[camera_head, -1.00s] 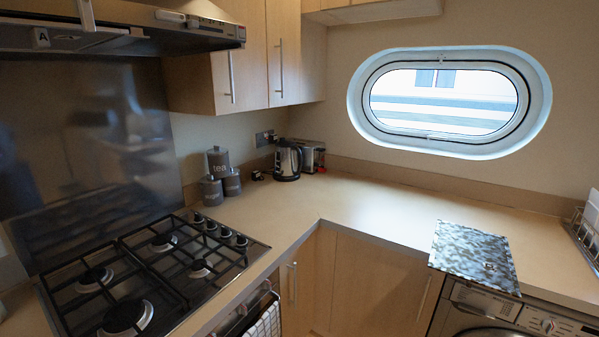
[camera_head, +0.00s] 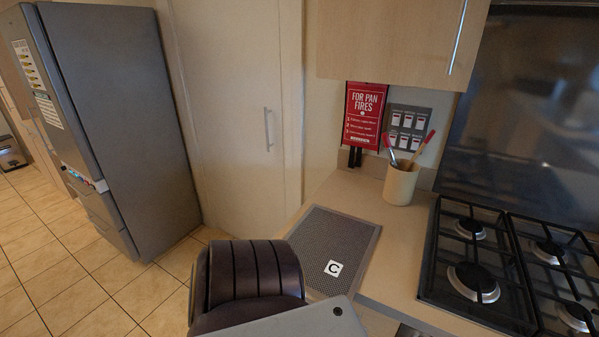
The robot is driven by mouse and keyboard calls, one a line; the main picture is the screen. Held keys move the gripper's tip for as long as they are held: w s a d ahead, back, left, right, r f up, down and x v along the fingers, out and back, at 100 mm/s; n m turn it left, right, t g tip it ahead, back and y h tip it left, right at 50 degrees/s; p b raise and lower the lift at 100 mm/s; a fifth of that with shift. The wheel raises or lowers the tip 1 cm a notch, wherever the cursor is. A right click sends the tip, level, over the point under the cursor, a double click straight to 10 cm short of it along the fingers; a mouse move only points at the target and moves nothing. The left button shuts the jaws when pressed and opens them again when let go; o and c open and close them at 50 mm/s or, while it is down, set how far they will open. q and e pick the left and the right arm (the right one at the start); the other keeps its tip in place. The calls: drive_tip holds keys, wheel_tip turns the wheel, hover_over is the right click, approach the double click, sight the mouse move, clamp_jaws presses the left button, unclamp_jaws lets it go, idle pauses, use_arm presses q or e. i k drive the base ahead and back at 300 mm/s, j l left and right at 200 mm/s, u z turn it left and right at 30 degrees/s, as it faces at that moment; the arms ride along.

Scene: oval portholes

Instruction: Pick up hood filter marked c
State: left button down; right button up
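The hood filter marked C (camera_head: 335,240) lies flat on the worktop left of the hob. It is a grey mesh panel with a lighter frame and a white square label bearing a black C near its front. Its near right part lies close to the counter's front edge. A grey flat piece in the foreground comes close to its near edge. Neither of my grippers is in view.
The gas hob (camera_head: 510,265) is right of the filter. A utensil pot (camera_head: 400,184) and red fire-blanket box (camera_head: 363,115) are behind it. A dark ribbed, padded-looking shape (camera_head: 258,272) stands in front at left. A tall grey fridge (camera_head: 115,130) stands far left above open tiled floor.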

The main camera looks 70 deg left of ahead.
sight(333, 248)
drive_tip(key=u, duration=2.15)
